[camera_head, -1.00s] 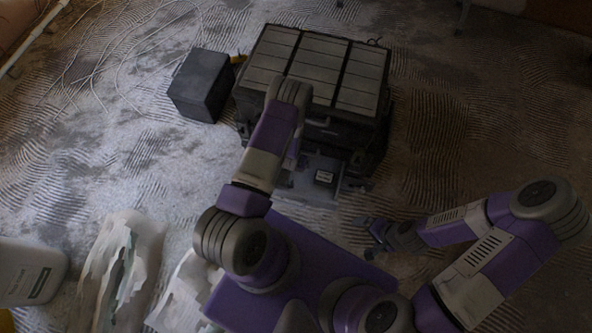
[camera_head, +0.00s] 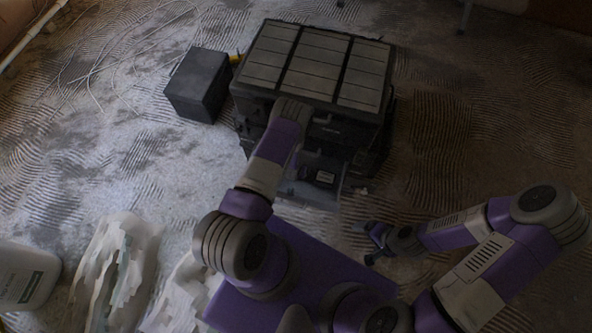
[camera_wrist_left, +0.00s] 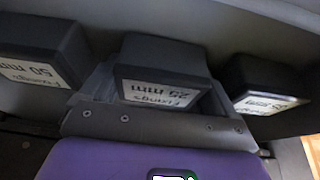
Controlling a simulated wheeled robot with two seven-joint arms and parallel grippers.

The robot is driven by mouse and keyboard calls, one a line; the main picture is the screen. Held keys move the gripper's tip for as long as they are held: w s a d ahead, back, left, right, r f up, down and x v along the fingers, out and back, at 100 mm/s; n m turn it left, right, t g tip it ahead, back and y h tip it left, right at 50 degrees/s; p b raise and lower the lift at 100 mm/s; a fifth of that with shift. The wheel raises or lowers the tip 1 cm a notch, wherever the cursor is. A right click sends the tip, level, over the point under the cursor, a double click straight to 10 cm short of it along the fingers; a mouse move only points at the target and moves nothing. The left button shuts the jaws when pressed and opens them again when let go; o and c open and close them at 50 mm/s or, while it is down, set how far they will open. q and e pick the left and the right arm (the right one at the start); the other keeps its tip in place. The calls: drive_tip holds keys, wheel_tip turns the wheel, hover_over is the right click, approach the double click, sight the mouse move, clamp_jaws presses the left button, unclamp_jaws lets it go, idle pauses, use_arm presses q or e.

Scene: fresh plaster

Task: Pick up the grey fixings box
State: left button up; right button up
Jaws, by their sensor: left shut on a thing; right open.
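In the left wrist view, three dark grey boxes with white, upside-down labels stand in a row. The middle fixings box (camera_wrist_left: 165,52), labelled 25 mm, sits between the fingers of my left gripper (camera_wrist_left: 158,88), which is shut on it. The fixings box marked 50 mm (camera_wrist_left: 42,48) is on the left, and another labelled box (camera_wrist_left: 265,82) is on the right. One dark labelled box (camera_head: 318,175) shows in the open drawer (camera_head: 312,196). My right gripper (camera_head: 371,243) is open and empty, away from the drawer.
The black tool chest (camera_head: 312,68) stands above the drawer. A dark square box (camera_head: 198,84) is on its left. Streaked floor right of the chest is mostly clear.

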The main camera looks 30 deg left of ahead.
use_arm(q)
drive_tip(key=o, duration=1.1)
drive_tip(key=shift+f, duration=0.1)
